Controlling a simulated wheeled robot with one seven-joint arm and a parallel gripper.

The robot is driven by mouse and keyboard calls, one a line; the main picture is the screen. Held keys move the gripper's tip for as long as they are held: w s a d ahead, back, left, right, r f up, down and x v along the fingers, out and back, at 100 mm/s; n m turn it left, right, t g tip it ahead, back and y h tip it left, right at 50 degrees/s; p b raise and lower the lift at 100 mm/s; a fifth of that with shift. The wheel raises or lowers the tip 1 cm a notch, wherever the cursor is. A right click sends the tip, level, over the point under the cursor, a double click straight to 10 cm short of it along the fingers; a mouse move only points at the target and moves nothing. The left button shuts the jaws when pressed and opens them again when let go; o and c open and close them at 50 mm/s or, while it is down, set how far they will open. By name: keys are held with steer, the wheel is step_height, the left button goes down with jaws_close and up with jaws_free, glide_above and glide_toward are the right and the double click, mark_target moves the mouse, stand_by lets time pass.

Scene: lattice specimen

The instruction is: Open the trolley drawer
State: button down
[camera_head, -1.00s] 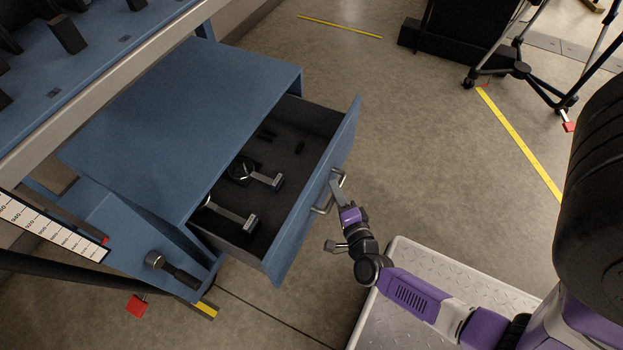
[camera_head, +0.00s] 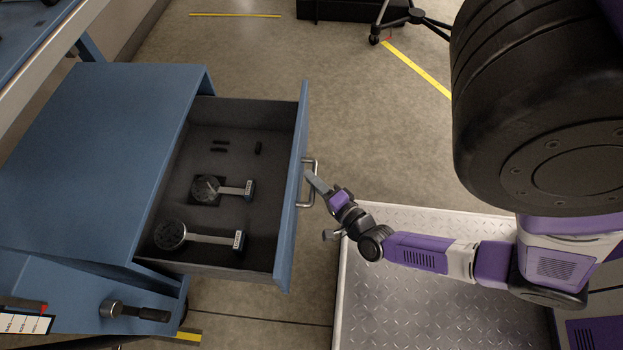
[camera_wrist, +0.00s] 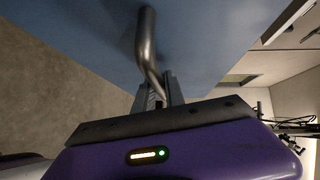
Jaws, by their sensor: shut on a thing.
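The blue trolley (camera_head: 95,160) stands at the left in the head view. Its drawer (camera_head: 225,150) is pulled well out to the right, and its dark inside shows. The drawer's blue front panel (camera_head: 293,200) carries a metal bar handle (camera_head: 311,185), seen close up in the wrist view (camera_wrist: 147,45). My gripper (camera_head: 316,184) is shut on the handle, its fingers around the bar; the fingers (camera_wrist: 158,95) also show in the wrist view. Part of the grip is hidden by the fingers.
A black-handled tool (camera_head: 135,311) is on the trolley's lower left part. A tripod (camera_head: 410,18) stands far back. Floor between drawer and tripod is clear.

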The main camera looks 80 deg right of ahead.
steer(key=c, duration=1.4)
jaws_free()
steer(key=p+v, duration=0.2)
steer(key=v, duration=0.5)
steer(key=shift+s+a, duration=0.3)
